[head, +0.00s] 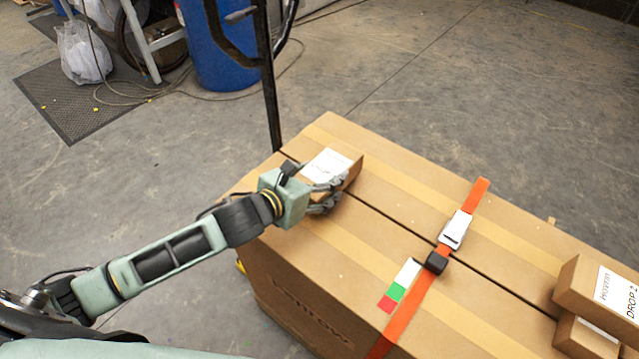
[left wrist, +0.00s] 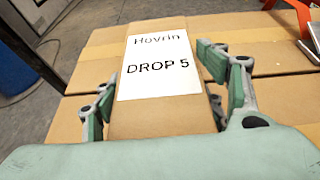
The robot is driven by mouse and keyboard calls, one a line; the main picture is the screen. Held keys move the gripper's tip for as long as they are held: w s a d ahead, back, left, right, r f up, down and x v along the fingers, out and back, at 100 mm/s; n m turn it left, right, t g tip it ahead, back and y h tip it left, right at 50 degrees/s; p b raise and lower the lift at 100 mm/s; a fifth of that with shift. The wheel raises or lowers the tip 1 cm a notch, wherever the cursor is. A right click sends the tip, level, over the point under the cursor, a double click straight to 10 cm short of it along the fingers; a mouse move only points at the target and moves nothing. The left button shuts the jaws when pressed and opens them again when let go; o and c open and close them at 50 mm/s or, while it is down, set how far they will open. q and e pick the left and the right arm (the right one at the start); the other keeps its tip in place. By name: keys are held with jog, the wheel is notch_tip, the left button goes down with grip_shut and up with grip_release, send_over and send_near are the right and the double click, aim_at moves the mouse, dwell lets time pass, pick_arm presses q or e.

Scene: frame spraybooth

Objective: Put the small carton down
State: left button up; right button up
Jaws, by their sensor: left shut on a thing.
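The small carton (head: 348,176) is brown with a white label and shows at the left end of the large strapped boxes in the head view. In the left wrist view the small carton (left wrist: 160,121) fills the middle, its label reading "Hovrin DROP 5". My left gripper (head: 330,190) is shut on it, with green-padded fingers on both sides of it in the left wrist view (left wrist: 160,90). The carton is at or just above the top of the large boxes (head: 390,235); I cannot tell whether it touches. My right gripper is not in view.
An orange strap (head: 410,313) with a buckle (head: 455,230) crosses the large boxes. Other small cartons (head: 577,284) are stacked at the right, one labelled "DROP 2". A dark upright post (head: 270,100) stands behind the boxes' left end. The box top between carton and strap is clear.

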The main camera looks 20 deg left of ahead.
pick_arm(q)
jog(key=shift+f, duration=1.05)
jog(key=shift+f, duration=0.15)
jog(key=o, duration=1.6)
jog(key=v, duration=1.1)
jog(key=shift+b, duration=0.3)
jog(key=shift+s+a+r, duration=0.15)
jog(key=shift+s+r, duration=0.15)
jog(key=shift+s, duration=0.1)
